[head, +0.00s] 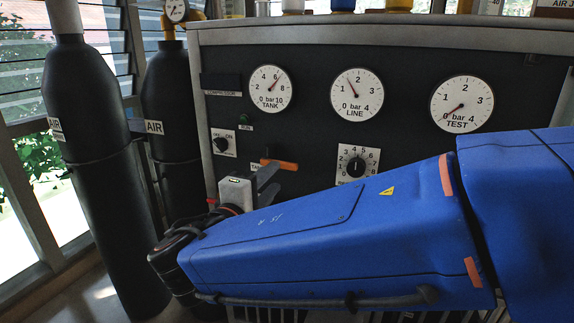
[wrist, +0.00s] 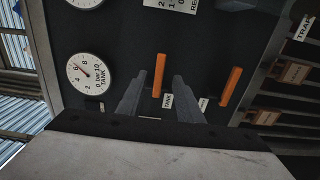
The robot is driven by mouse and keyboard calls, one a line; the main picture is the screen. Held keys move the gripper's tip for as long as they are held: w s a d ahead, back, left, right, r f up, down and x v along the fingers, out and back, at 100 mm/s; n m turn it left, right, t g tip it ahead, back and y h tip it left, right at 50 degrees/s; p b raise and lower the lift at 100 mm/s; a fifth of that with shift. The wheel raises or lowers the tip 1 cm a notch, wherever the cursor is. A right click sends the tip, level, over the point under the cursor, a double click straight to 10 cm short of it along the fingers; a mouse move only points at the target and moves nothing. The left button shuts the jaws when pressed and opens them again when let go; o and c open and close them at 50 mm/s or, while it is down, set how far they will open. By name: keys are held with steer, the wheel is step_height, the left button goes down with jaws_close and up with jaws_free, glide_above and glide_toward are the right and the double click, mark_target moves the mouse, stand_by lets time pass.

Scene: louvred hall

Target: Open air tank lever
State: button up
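The air tank lever is an orange bar (head: 281,164) lying horizontally on the dark panel in the head view, beside a partly hidden label starting "TA". In the wrist view the lever (wrist: 159,74) appears upright, near a small "TANK" label (wrist: 168,101). My gripper (head: 268,178) is open just below the lever in the head view. In the wrist view its two grey fingers (wrist: 160,76) stand apart with the lever between their tips in the picture. I cannot tell whether they touch it. The TANK gauge (head: 270,90) needle points a little above 6.
A second orange lever (wrist: 231,86) stands right of the fingers in the wrist view. The LINE gauge (head: 357,95), TEST gauge (head: 462,104), a numbered knob (head: 356,166) and an OFF/ON switch (head: 223,144) are on the panel. Two black AIR cylinders (head: 90,140) stand at left.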

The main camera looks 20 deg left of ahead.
mark_target(285, 167)
steer(key=shift+w+d, duration=0.2)
steer(key=shift+w, duration=1.85)
steer(key=shift+w+d, duration=0.15)
steer(key=shift+w, duration=1.85)
jaws_close()
